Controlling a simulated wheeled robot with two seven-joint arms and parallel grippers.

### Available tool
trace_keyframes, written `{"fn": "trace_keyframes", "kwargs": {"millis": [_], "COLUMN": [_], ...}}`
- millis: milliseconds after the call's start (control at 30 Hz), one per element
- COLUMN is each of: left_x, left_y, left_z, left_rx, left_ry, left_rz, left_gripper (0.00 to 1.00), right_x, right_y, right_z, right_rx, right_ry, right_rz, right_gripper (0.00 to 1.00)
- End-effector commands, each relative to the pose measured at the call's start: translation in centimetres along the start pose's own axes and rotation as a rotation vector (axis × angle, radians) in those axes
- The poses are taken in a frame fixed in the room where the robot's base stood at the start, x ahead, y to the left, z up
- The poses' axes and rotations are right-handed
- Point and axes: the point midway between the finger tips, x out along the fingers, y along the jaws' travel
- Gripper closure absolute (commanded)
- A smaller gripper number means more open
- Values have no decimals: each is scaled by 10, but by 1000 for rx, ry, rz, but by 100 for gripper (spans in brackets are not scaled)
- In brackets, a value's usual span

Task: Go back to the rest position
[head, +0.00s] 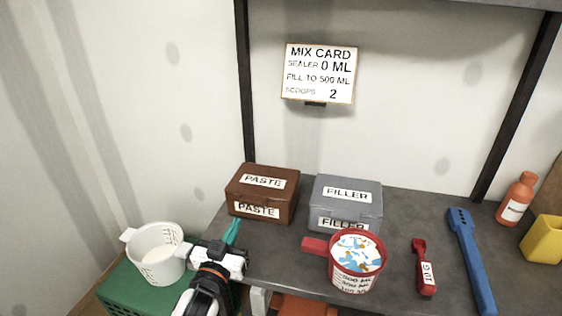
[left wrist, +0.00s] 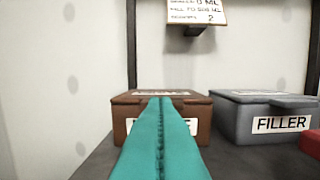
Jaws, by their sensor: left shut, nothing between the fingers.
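My left gripper (head: 232,233) comes in from the bottom left in the head view, over the bench's left edge. Its teal fingers are shut with nothing between them, also seen in the left wrist view (left wrist: 161,115). They point toward the brown PASTE box (head: 262,193), which also shows in the left wrist view (left wrist: 203,110) behind the fingers. I cannot tell the exact gap between fingertips and box. My right gripper is not in view.
On the bench (head: 405,205) are a grey FILLER box (head: 345,197), a red measuring cup (head: 343,285) with blue, white and orange contents, a small red scoop (head: 420,262), a blue tool (head: 470,260), an orange bottle (head: 517,197) and a yellow container (head: 543,240). A white jug (head: 165,240) stands on a green crate (head: 125,290). A mix card (head: 319,73) hangs behind.

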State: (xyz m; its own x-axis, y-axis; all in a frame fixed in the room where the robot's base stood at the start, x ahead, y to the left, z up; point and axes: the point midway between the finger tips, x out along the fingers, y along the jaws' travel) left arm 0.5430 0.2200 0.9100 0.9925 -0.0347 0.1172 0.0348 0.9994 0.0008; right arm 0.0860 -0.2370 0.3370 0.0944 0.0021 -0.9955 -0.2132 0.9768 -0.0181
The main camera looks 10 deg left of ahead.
Motion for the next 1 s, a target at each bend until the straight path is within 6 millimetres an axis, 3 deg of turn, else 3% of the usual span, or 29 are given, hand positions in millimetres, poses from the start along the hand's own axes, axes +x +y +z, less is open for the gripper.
{"fn": "trace_keyframes", "kwargs": {"millis": [133, 233, 400, 500, 700, 1000], "left_x": [-12, -37, -106, -148, -215, -298], "left_y": [3, 6, 4, 0, -11, -24], "left_z": [-14, -39, -84, -101, -116, -114], "left_rx": [3, 10, 33, 48, 73, 106], "left_ry": [88, 247, 610, 797, 1070, 1373], "left_rz": [25, 60, 83, 67, 9, -101], "left_gripper": [100, 100, 100, 100, 100, 100], "right_x": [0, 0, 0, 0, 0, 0], "right_y": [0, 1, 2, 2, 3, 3], "right_z": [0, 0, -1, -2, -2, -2], "right_rx": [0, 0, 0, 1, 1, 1], "right_ry": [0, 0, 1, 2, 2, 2], "right_rz": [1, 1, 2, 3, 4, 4], "right_gripper": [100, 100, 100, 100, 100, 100]}}
